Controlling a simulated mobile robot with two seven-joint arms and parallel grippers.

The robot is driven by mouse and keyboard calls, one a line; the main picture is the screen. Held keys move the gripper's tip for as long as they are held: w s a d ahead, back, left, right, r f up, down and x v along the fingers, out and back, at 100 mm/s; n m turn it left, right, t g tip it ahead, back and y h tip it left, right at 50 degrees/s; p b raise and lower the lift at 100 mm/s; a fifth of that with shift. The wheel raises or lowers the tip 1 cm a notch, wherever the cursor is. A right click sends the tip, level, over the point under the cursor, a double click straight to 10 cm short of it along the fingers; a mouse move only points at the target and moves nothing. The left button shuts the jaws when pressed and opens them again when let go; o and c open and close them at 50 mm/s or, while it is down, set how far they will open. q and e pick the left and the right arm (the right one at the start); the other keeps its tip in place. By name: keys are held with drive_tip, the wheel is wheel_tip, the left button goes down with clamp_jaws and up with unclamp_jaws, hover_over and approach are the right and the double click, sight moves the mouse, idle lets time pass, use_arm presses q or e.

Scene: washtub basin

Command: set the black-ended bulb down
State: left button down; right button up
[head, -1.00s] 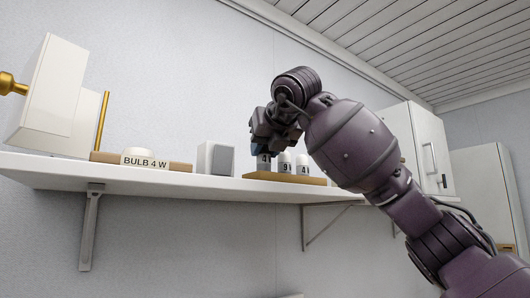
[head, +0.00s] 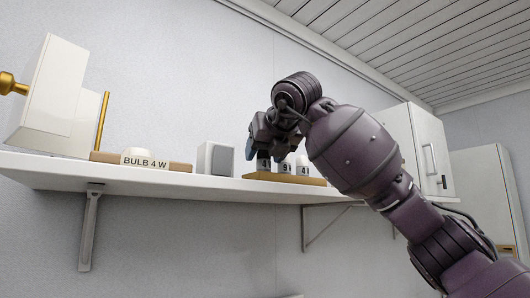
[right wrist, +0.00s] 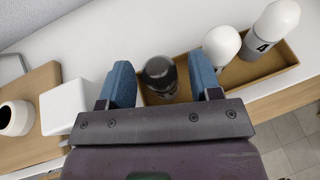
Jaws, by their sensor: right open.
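The black-ended bulb (right wrist: 160,76) stands in the shallow tan tray (right wrist: 238,72), dark end up, in the right wrist view. My right gripper (right wrist: 162,82) is open, with one blue finger on each side of it. I see gaps between fingers and bulb. In the head view the right gripper (head: 262,152) is over the left end of the tray (head: 285,180). The bulb's lower part (head: 263,165) shows under the fingers; its top is hidden. Two white-topped bulbs stand in the same tray, the nearer one (right wrist: 221,45) close to the right finger. My left gripper is not in view.
A white box (head: 215,158) stands on the shelf (head: 225,186) left of the tray. Further left is a wooden board (head: 180,166) with a holder labelled "BULB 4 W" (head: 145,162). A white angled fixture (head: 55,95) stands at far left. A wall cabinet (head: 425,150) is at right.

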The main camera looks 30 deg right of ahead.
drive_tip(key=shift+s+r, duration=0.15)
drive_tip(key=shift+r, duration=0.1)
drive_tip(key=b+v, duration=0.1)
drive_tip(key=v, duration=1)
drive_tip(key=shift+s+b, duration=0.3)
drive_tip(key=shift+s, duration=0.05)
drive_tip(key=shift+a+r, duration=0.1)
